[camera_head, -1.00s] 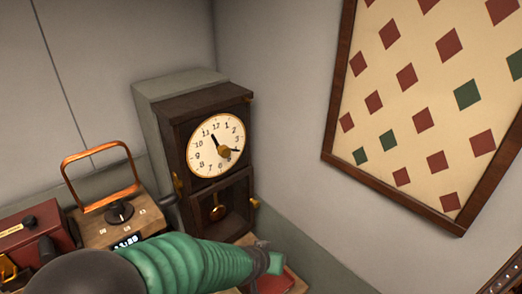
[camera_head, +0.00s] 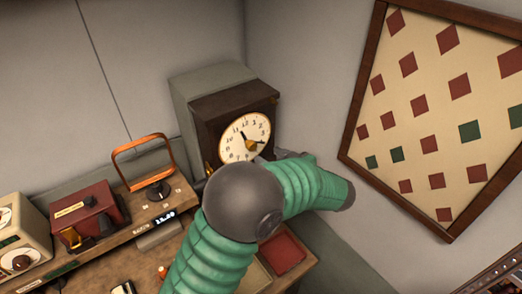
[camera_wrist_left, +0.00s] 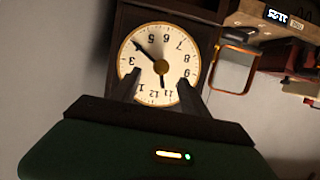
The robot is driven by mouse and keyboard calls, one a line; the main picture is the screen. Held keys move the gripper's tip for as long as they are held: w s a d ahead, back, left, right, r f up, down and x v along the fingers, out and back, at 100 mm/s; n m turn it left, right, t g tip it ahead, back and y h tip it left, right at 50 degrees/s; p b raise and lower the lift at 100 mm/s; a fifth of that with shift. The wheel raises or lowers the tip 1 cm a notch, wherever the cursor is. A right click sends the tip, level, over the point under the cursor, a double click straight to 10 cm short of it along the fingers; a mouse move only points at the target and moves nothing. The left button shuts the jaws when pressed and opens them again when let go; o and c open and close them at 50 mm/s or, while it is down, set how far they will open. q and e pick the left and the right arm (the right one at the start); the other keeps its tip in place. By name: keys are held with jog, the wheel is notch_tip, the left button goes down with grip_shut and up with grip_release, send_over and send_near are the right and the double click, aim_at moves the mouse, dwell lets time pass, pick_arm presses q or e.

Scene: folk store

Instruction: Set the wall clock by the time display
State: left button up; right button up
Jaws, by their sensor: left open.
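The wall clock (camera_head: 245,132) has a dark wooden case and a cream face, and stands in the corner. One hand points near 11, the other near 4; a brass hub sits at the centre. It also shows upside down in the left wrist view (camera_wrist_left: 143,65). The time display (camera_head: 164,217) glows white on the shelf; its digits seem to start with 11, the rest is blurred. It also shows upside down in the left wrist view (camera_wrist_left: 277,16). My left gripper (camera_wrist_left: 160,76) is open before the face, its fingers either side of the lower face. My arm hides the clock's lower case.
A red box (camera_head: 90,218) and a cream dial device (camera_head: 18,235) are further left. A red tray (camera_head: 284,250) lies below my arm. A diamond-patterned board (camera_head: 440,120) hangs on the right wall.

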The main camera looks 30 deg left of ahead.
aim_at(254, 147)
pick_arm(q)
jog(key=b+x, duration=0.3)
jog(key=x, duration=0.4)
jog(key=shift+s+f, duration=0.15)
jog(key=shift+a+f+b, duration=0.1)
jog(key=shift+a+b, duration=0.25)
jog(key=shift+b, duration=0.1)
jog(key=shift+w, duration=0.25)
jog(key=shift+r+p, duration=0.3)
jog(key=shift+p, duration=0.2)
jog(key=shift+a+f, duration=0.1)
jog(key=shift+c, duration=0.4)
jog(key=shift+a, duration=0.1)
jog(key=c, duration=0.8)
